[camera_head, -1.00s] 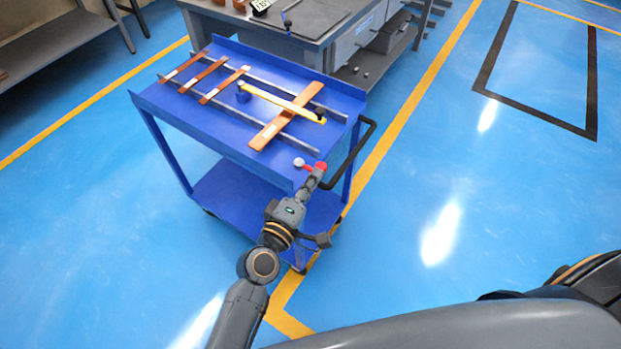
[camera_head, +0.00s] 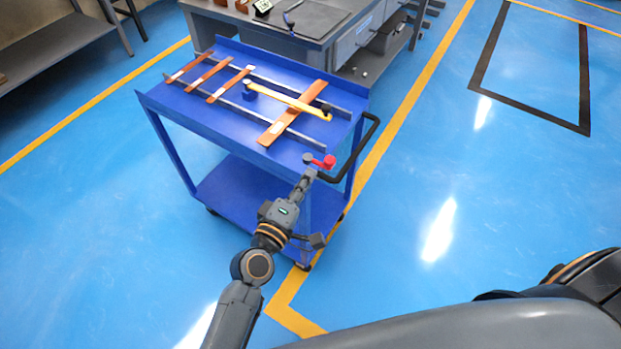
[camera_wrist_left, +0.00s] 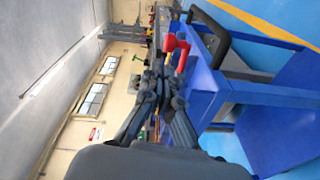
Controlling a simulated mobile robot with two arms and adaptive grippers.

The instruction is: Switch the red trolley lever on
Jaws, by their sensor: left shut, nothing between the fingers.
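The red trolley lever (camera_head: 326,162) sits at the near right corner of the blue trolley (camera_head: 212,122), beside a round dark knob (camera_head: 308,158). My left gripper (camera_head: 310,173) is just below the lever, on the near side. Its fingers are shut with nothing between them. In the left wrist view the red lever (camera_wrist_left: 178,48) stands just beyond the shut fingertips (camera_wrist_left: 158,72). I cannot tell whether the fingertips touch it. My right gripper is not in view.
A black push handle (camera_head: 362,148) sticks out right of the lever. Copper bars (camera_head: 295,112) and a yellow-handled tool (camera_head: 285,98) lie on the trolley top. A grey workbench (camera_head: 300,25) stands behind. Blue floor on the right is open.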

